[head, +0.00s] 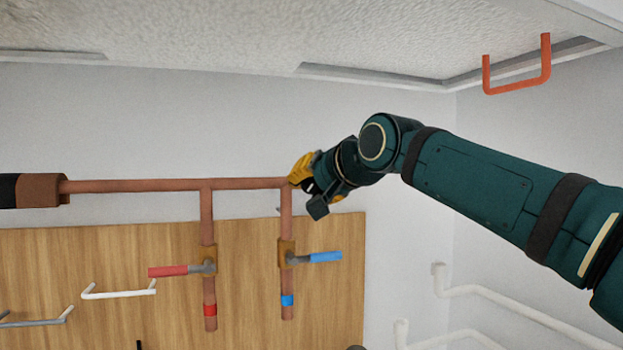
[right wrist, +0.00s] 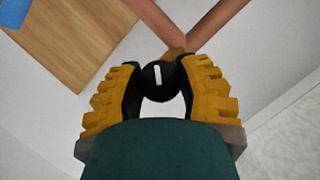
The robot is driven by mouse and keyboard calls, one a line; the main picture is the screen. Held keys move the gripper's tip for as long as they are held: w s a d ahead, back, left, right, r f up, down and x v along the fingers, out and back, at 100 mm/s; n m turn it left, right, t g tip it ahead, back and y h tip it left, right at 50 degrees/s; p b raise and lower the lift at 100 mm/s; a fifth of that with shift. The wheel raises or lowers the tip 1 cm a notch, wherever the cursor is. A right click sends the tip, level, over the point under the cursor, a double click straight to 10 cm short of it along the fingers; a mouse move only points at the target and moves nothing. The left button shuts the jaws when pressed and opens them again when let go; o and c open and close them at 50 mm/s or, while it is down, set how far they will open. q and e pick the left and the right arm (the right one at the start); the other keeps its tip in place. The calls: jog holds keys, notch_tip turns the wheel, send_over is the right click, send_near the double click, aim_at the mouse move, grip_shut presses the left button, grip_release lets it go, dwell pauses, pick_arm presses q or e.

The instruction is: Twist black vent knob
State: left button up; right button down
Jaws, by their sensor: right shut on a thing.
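The black vent knob (right wrist: 158,80) is round with a white mark on its face. In the right wrist view it sits between the two yellow-and-black fingers of my right gripper (right wrist: 160,92), which are shut on it. In the head view my right gripper (head: 307,178) is at the right end of the horizontal copper pipe (head: 247,184), and the knob is hidden there behind the gripper. The white mark runs nearly upright in the right wrist view, tilted slightly. My left gripper is not in view.
Below the pipe, a wooden panel (head: 230,290) carries a red-handled valve (head: 170,271) and a blue-handled valve (head: 325,257). White pipes (head: 500,297) run along the right wall. An orange handle (head: 518,87) hangs from the ceiling at upper right. The wall above the pipe is clear.

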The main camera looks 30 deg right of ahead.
jog(key=shift+n, duration=0.4)
jog(key=shift+h, duration=0.3)
jog(key=shift+f, duration=0.1)
jog(key=c, duration=0.5)
grip_release()
jog(key=shift+s, duration=0.1)
jog(key=v, duration=1.2)
jog(key=shift+a+r, duration=0.1)
jog(key=shift+r, duration=0.15)
